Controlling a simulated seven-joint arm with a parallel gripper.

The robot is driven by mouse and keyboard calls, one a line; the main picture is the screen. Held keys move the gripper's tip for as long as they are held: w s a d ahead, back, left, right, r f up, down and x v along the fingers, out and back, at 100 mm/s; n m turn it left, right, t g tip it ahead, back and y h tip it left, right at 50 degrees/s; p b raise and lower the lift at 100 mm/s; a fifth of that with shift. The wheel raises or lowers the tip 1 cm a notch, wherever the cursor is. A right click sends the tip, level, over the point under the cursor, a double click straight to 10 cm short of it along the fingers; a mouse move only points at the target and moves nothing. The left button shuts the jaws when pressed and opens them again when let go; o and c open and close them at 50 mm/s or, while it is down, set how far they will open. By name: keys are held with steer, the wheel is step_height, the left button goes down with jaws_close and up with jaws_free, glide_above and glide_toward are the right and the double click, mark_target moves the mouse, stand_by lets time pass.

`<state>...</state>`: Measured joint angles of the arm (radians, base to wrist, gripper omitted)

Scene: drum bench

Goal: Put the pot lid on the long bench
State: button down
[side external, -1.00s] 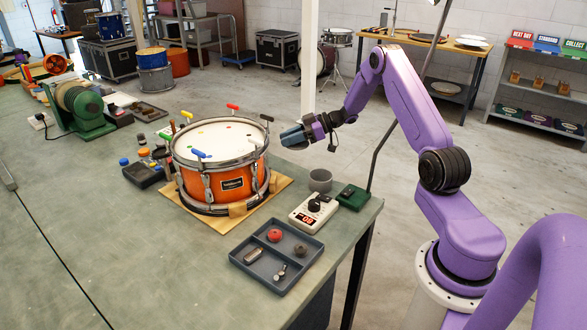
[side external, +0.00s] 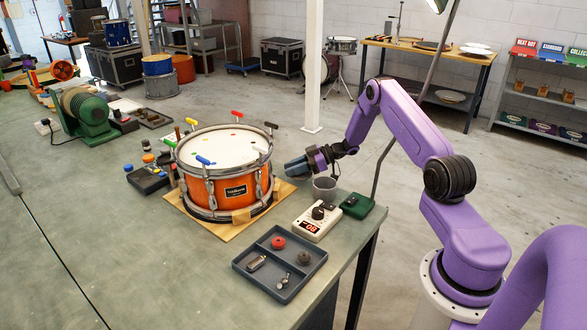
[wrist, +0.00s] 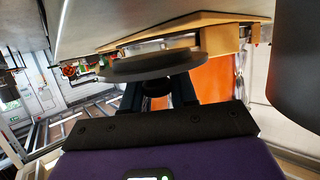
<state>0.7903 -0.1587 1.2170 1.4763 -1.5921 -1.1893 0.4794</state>
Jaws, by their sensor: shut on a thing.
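In the wrist view, the dark grey round pot lid (wrist: 150,67) shows nearly edge-on, with its dark knob (wrist: 157,88) between the two fingers. My gripper (wrist: 158,92) is shut on the knob. In the side view, my gripper (side external: 290,168) is low beside the right of the orange drum, just behind the grey cup. I cannot make out the lid there. The long green-grey bench (side external: 130,245) lies below. Whether the lid touches the bench is not clear.
The orange drum (side external: 240,190) stands on a wooden board (side external: 193,212). The grey cup (side external: 325,190), white metronome-like device (side external: 315,222), green box (side external: 357,206) and compartment tray (side external: 262,280) are near the right edge. The front left of the bench is bare.

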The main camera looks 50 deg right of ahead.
steer(key=shift+f, duration=0.6)
steer(key=c, duration=0.9)
jaws_free()
steer(key=shift+r, duration=0.6)
steer(key=v, duration=0.3)
step_height(320, 180, up, 6)
steer(key=shift+r, duration=0.5)
